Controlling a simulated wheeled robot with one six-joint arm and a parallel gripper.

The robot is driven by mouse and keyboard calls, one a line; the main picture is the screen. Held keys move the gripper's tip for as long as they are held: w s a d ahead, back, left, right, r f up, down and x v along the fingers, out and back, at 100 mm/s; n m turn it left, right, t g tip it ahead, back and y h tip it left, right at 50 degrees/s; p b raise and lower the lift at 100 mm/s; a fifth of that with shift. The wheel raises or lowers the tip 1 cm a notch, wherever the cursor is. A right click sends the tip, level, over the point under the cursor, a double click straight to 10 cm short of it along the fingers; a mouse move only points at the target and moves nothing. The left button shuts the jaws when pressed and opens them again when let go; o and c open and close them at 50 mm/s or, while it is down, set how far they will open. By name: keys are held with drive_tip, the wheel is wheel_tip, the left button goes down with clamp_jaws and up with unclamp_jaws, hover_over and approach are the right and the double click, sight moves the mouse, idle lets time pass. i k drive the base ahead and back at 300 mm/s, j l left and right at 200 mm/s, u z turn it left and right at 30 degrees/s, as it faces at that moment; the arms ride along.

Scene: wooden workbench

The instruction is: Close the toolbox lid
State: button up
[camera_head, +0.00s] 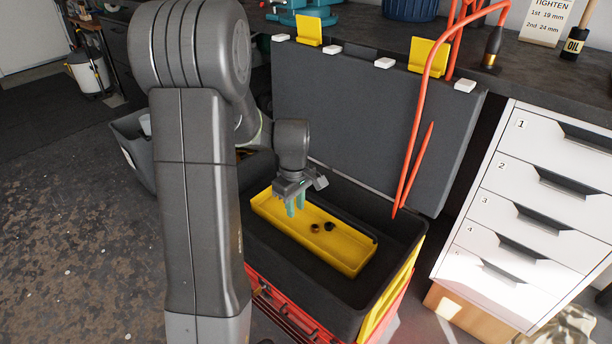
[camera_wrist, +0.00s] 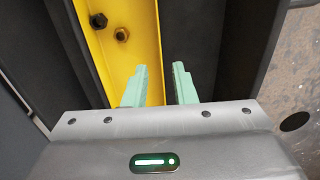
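The toolbox (camera_head: 291,285) is open, with dark inner walls and a yellow and red outer side. Its dark grey lid (camera_head: 350,120) stands raised at the back, leaning near the workbench edge, with yellow latches (camera_head: 427,56) at its top. A yellow tray (camera_head: 356,262) lies inside the box and holds two small nuts; it also shows in the wrist view (camera_wrist: 128,62). My gripper (camera_head: 296,208) points down over the left part of the tray, apart from the lid.
A red-orange cable (camera_head: 411,135) hangs in front of the lid's right part. A white drawer cabinet (camera_head: 535,190) stands close on the right. The dark workbench top (camera_head: 520,70) behind holds an oil bottle (camera_head: 575,43) and a sign. Open floor (camera_head: 80,230) lies to the left.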

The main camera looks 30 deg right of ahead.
sight(360, 107)
drive_tip(key=z, duration=1.75)
